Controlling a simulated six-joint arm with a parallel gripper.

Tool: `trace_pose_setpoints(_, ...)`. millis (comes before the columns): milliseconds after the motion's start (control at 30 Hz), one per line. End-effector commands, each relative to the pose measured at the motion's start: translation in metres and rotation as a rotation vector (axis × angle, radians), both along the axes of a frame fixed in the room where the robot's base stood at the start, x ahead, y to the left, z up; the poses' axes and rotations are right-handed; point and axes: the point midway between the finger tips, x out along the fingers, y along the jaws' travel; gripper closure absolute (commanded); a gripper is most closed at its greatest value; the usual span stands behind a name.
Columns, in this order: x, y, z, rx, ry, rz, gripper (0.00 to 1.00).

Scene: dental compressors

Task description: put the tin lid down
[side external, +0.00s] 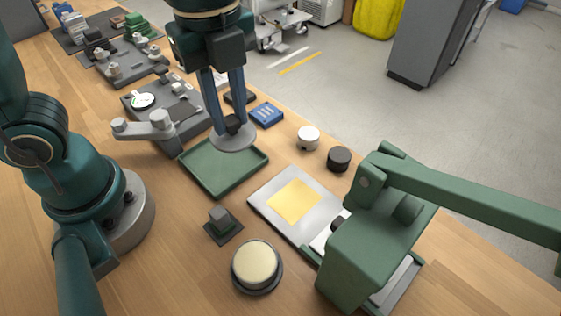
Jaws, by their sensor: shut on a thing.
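The tin lid (236,138) is a flat grey disc with a dark knob in its middle. My gripper (232,124) points down and is shut on the knob. The lid hangs over the back right part of a green tray (205,180) and overlaps its far rim in the picture. I cannot tell how high the lid is above the tray. The visible floor of the tray is bare.
A blue block (266,114), a white round knob (308,138) and a black one (339,158) stand right of the tray. A green lever press (375,240), a cream button (256,266) and a small dark block (222,222) are in front. Grey fixtures (160,128) stand left.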

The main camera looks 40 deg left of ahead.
Motion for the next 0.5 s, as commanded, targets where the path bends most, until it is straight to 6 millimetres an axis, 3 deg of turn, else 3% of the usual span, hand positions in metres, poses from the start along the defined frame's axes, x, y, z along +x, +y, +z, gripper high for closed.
trace_pose_setpoints(233, 0.011, 0.050, -0.018, 0.005, 0.014, 0.075, 1.00)
trace_pose_setpoints(500, 0.011, 0.071, -0.031, 0.006, 0.029, 0.167, 1.00)
